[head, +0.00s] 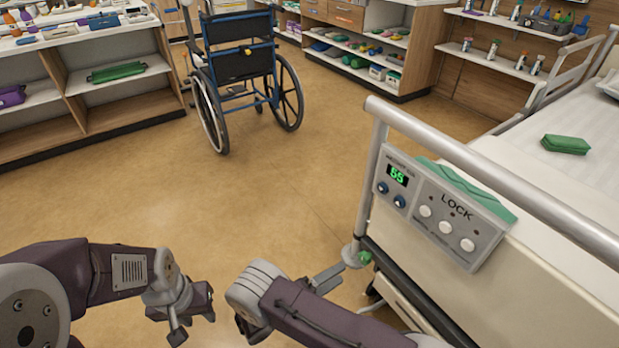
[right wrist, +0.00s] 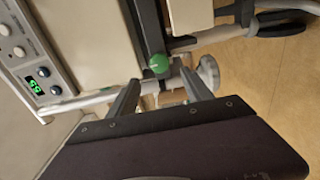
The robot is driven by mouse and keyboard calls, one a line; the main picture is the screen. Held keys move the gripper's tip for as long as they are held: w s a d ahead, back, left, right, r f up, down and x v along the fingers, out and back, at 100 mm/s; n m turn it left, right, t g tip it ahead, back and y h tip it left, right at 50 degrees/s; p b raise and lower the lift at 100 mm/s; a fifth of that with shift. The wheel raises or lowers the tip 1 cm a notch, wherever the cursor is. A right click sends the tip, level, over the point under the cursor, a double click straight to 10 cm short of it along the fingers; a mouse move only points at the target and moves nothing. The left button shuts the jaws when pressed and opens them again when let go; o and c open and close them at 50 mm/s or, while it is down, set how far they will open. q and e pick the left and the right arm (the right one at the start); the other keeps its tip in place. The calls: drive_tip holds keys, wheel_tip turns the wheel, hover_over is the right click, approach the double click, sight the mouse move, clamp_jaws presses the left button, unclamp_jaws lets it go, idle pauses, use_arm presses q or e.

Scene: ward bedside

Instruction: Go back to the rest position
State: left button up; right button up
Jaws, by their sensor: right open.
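My left gripper (head: 185,318) is low in the head view, left of centre, over bare floor. It seems to hold nothing, but whether its jaws are apart is unclear. My right gripper (head: 328,278) is beside the foot of the bed. In the right wrist view its two fingers (right wrist: 160,95) stand apart with nothing between them. A green knob (right wrist: 159,63) on the bed frame shows beyond the fingers; it also shows in the head view (head: 365,257), close to the right gripper's tip. Whether they touch is unclear.
A green pouch (head: 566,144) lies on the bed. A wheelchair (head: 240,75) stands ahead. Shelves (head: 125,110) line the left and back. The middle floor is clear.

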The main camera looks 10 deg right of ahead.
drive_tip(key=s+d+r+m+g+y, duration=0.4)
drive_tip(key=s+r+g+y, duration=0.2)
drive_tip(key=s+g+y, duration=0.5)
wheel_tip(320, 180, up, 36)
drive_tip(key=w+a+t+y+p, duration=0.1)
drive_tip(key=t+y+p, duration=0.4)
drive_tip(key=p, duration=2.7)
drive_tip(key=shift+w+a+r+m+y, duration=0.3)
drive_tip(key=shift+w+a+y, duration=0.1)
drive_tip(key=shift+w, duration=0.1)
